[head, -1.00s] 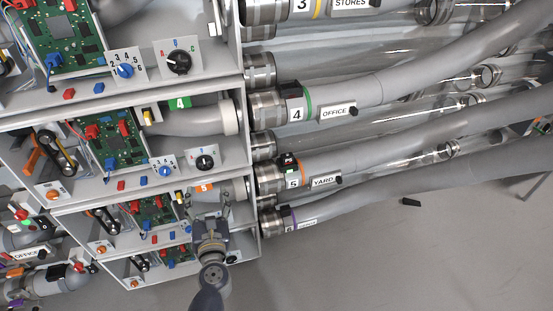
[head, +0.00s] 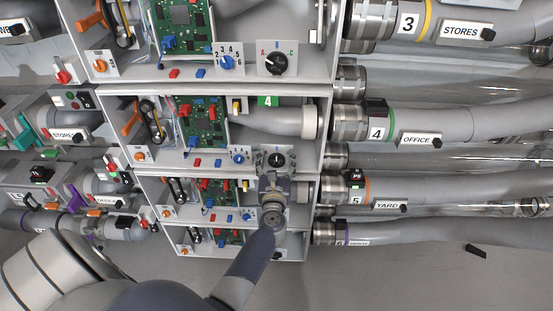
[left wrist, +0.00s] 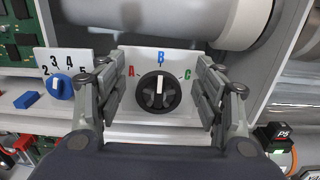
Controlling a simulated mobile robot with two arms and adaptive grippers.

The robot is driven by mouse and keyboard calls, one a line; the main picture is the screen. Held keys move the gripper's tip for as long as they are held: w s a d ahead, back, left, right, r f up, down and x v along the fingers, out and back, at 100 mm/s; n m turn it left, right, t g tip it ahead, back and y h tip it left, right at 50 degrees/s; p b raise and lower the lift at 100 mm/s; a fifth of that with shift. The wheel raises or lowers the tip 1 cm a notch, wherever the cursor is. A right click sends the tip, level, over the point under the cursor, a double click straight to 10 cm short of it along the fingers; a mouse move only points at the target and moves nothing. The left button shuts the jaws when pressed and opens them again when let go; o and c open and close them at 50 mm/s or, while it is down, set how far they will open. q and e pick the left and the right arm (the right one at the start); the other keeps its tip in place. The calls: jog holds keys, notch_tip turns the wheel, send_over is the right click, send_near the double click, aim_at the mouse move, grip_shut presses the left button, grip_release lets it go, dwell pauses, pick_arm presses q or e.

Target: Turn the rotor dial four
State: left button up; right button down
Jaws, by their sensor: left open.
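The rotor dial four is a black round knob (head: 276,159) on a pale plate in the bay with the green 4 tag. In the left wrist view the dial (left wrist: 158,95) has a white pointer straight up at the blue B, between a red A and a green C. My left gripper (head: 275,180) is at the front of this bay, just below the dial in the head view. In the left wrist view the left gripper (left wrist: 158,80) is open, with one finger on each side of the dial and gaps between. My right gripper is not in view.
A blue numbered knob (head: 239,158) sits left of the dial; this knob (left wrist: 60,86) is close to one finger. A grey pipe (head: 275,120) runs above the dial. Another A-C dial (head: 276,64) is in the bay above. Open floor (head: 420,275) lies at lower right.

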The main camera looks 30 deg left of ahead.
pick_arm(q)
jog(key=c, duration=1.1)
jog(key=shift+o, duration=0.2)
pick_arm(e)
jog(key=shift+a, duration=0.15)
